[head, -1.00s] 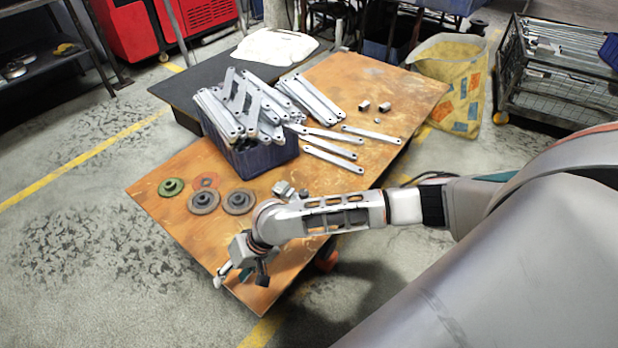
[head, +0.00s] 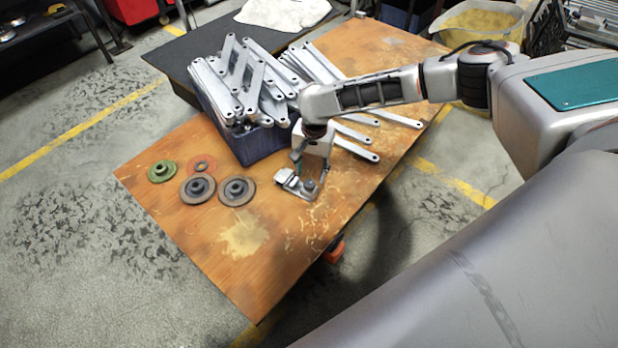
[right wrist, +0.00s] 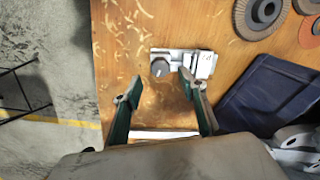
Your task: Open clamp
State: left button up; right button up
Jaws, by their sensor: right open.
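The clamp (head: 290,183) is a small silver metal piece with a round dark knob. It lies on the wooden tabletop, near the right corner of the blue bin in the head view. In the right wrist view the clamp (right wrist: 203,63) is just beyond the fingertips, its knob toward the left. My right gripper (head: 309,168) is directly over the clamp and partly hides it. In the right wrist view my right gripper (right wrist: 161,80) has its two fingers spread, with nothing held between them. Contact with the clamp cannot be told. My left gripper is not in view.
The blue bin (head: 254,147), heaped with galvanized brackets (head: 240,80), stands close behind the clamp. Several loose brackets (head: 355,153) lie to its right. Grinding discs (head: 198,188) lie to the left. The front of the wooden table (head: 255,285) is bare.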

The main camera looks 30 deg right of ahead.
aim_at(310, 182)
notch_tip(310, 182, down, 4)
jog(key=shift+f+b, duration=0.25)
jog(key=shift+b, duration=0.4)
jog(key=shift+f, duration=0.15)
jog(key=shift+w, duration=0.15)
jog(key=c, duration=1.1)
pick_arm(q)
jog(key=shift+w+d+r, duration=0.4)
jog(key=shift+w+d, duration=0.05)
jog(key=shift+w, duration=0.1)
